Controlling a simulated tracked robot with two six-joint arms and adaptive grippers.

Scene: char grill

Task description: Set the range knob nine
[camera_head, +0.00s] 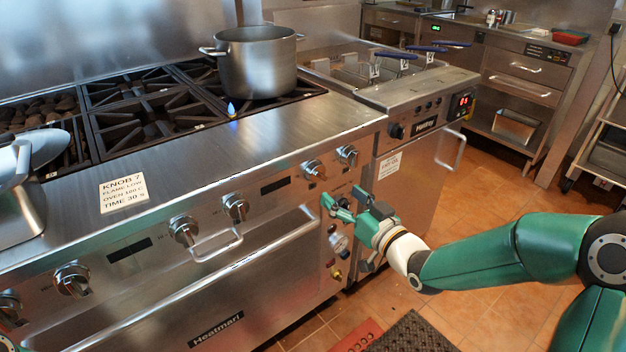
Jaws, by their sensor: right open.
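The steel range (250,155) fills the left and middle of the view, with a row of silver knobs along its front panel. The rightmost knob (347,155) and the one beside it (313,170) are closest to my right gripper. My right gripper (341,198) is open and empty, just below these two knobs at the range's right front corner, apart from both. Which knob is number nine cannot be read. A card (123,193) on the range reads KNOB 7, flame low. Only a sliver of green shows at the lower left corner, perhaps my left arm; its gripper cannot be made out.
A steel pot (258,65) stands on the back right burner, with a small blue flame in front of it. A handle bar (215,250) juts from the oven front. A fryer (420,110) stands to the right. Tiled floor (480,230) is open at right.

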